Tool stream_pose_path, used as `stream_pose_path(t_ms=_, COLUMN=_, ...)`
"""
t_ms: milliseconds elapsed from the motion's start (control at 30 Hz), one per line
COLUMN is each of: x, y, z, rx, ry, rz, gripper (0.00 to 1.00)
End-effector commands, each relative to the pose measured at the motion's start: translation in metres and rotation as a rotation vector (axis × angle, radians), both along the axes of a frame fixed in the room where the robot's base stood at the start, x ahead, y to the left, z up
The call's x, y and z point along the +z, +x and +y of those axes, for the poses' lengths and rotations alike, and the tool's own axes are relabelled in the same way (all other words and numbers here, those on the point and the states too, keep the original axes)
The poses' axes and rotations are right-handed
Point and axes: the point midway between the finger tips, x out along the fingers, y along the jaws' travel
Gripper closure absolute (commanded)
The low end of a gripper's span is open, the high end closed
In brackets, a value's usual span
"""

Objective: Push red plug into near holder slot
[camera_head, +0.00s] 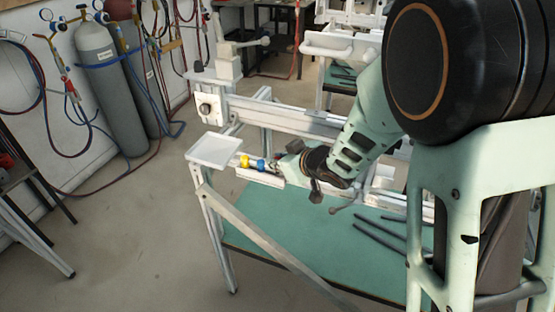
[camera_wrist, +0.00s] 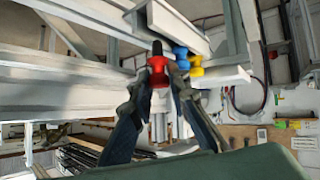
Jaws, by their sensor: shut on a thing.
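The red plug (camera_wrist: 157,68) with a black tip is pinched between the fingertips of my gripper (camera_wrist: 158,80) in the wrist view. In the head view my gripper (camera_head: 283,166) is at the right part of the white holder (camera_head: 258,177), and the red plug is mostly hidden there. A blue plug (camera_head: 260,165) and a yellow plug (camera_head: 244,161) stand in the holder to the left of my gripper. The blue plug (camera_wrist: 180,52) and yellow plug (camera_wrist: 195,66) also show just right of the red one in the wrist view. I cannot tell how deep the red plug sits.
A white tray (camera_head: 213,150) is left of the holder at the frame's corner. A metal frame rail (camera_head: 275,117) runs behind. Dark rods (camera_head: 385,237) lie on the green table (camera_head: 300,250) below. Gas cylinders (camera_head: 110,90) stand by the wall.

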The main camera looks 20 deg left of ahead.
Motion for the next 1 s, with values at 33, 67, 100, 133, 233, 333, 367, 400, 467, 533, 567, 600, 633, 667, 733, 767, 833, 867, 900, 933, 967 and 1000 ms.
stream_pose_path(t_ms=33, x=-0.001, y=0.0, z=0.0, rx=0.0, ry=0.0, rz=0.0, gripper=1.0)
stream_pose_path(t_ms=67, x=-0.001, y=0.0, z=0.0, rx=0.0, ry=0.0, rz=0.0, gripper=1.0)
stream_pose_path(t_ms=100, x=-0.002, y=0.0, z=0.0, rx=0.0, ry=0.0, rz=0.0, gripper=1.0)
stream_pose_path(t_ms=133, x=-0.003, y=0.0, z=0.0, rx=0.0, ry=0.0, rz=0.0, gripper=1.0)
stream_pose_path(t_ms=233, x=-0.005, y=0.0, z=0.0, rx=0.0, ry=0.0, rz=0.0, gripper=1.0)
stream_pose_path(t_ms=333, x=-0.007, y=0.0, z=0.0, rx=0.0, ry=0.0, rz=0.0, gripper=1.0)
stream_pose_path(t_ms=367, x=-0.007, y=0.0, z=0.0, rx=0.0, ry=0.0, rz=0.0, gripper=1.0)
stream_pose_path(t_ms=400, x=-0.008, y=0.0, z=0.0, rx=0.0, ry=0.0, rz=0.0, gripper=1.0)
stream_pose_path(t_ms=467, x=-0.01, y=0.0, z=0.0, rx=0.0, ry=0.0, rz=0.0, gripper=1.0)
stream_pose_path(t_ms=533, x=-0.011, y=0.0, z=0.0, rx=0.0, ry=0.0, rz=0.0, gripper=1.0)
stream_pose_path(t_ms=567, x=-0.011, y=0.0, z=0.0, rx=0.0, ry=0.0, rz=0.0, gripper=1.0)
stream_pose_path(t_ms=600, x=-0.012, y=0.0, z=0.0, rx=0.0, ry=0.0, rz=0.0, gripper=1.0)
stream_pose_path(t_ms=633, x=-0.013, y=0.0, z=0.0, rx=0.0, ry=0.0, rz=0.0, gripper=1.0)
stream_pose_path(t_ms=667, x=-0.014, y=0.0, z=0.0, rx=0.0, ry=0.0, rz=0.0, gripper=1.0)
stream_pose_path(t_ms=733, x=-0.015, y=0.0, z=0.0, rx=0.0, ry=0.0, rz=0.0, gripper=1.0)
stream_pose_path(t_ms=767, x=-0.016, y=0.0, z=0.0, rx=0.0, ry=0.0, rz=0.0, gripper=1.0)
stream_pose_path(t_ms=833, x=-0.017, y=0.0, z=0.0, rx=0.0, ry=0.0, rz=0.0, gripper=1.0)
stream_pose_path(t_ms=867, x=-0.018, y=0.0, z=0.0, rx=0.0, ry=0.0, rz=0.0, gripper=1.0)
stream_pose_path(t_ms=900, x=-0.018, y=0.0, z=0.0, rx=-0.001, ry=0.001, rz=0.001, gripper=1.0)
stream_pose_path(t_ms=933, x=-0.019, y=0.0, z=0.0, rx=-0.001, ry=0.001, rz=0.001, gripper=1.0)
stream_pose_path(t_ms=967, x=-0.02, y=0.0, z=0.0, rx=-0.001, ry=0.001, rz=0.001, gripper=1.0)
stream_pose_path(t_ms=1000, x=-0.02, y=0.0, z=0.0, rx=-0.001, ry=0.001, rz=0.001, gripper=1.0)
